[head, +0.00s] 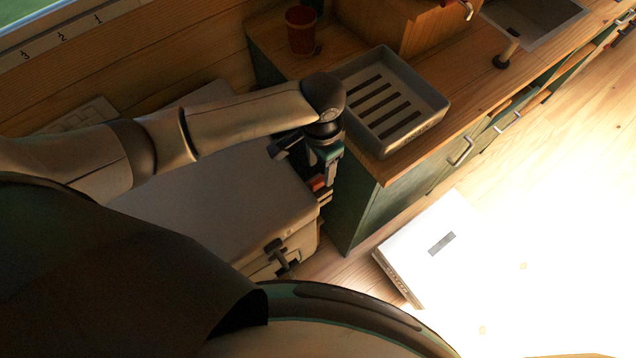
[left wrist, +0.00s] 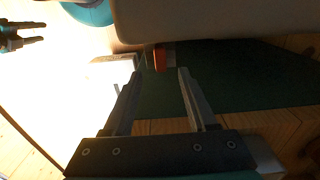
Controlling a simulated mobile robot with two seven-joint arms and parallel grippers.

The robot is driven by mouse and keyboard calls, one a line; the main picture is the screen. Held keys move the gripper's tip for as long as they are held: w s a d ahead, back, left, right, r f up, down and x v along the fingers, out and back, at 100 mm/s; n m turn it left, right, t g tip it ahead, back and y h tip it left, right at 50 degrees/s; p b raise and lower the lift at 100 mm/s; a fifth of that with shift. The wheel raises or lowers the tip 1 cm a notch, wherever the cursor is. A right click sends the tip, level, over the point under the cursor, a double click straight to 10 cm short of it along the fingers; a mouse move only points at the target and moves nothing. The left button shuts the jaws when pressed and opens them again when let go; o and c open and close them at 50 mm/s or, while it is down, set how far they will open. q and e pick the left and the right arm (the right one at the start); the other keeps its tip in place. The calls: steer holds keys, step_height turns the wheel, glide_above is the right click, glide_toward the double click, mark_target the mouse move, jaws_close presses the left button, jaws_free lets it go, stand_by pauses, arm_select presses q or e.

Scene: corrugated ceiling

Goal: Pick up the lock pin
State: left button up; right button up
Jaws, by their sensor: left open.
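A small red-orange piece, which may be the lock pin (head: 317,183), shows by the right side of the grey chest, low in the head view's middle. It also shows in the left wrist view (left wrist: 159,57), at the edge of a pale body. My left gripper (head: 322,195) points down beside the chest's right corner. In the left wrist view its two fingers (left wrist: 160,75) are apart with nothing between them, and the red-orange piece lies just beyond the tips. The pin's shaft cannot be made out. What looks like my right gripper (left wrist: 22,36) is at the wrist view's left edge.
The grey chest (head: 215,165) has a dark latch (head: 280,252) on its front. A green cabinet (head: 357,212) with a wooden counter stands close right of the gripper. The counter holds a slotted tray (head: 440,108) and a red cup (head: 300,30). A white box (head: 425,250) lies on the floor.

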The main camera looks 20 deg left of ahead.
mark_target(318, 180)
arm_select(q)
steer(key=f, duration=0.2)
steer(key=f+b, duration=0.1)
steer(key=f, duration=0.1)
steer(key=shift+s+a+f, duration=0.2)
steer(key=shift+f, duration=0.15)
jaws_close()
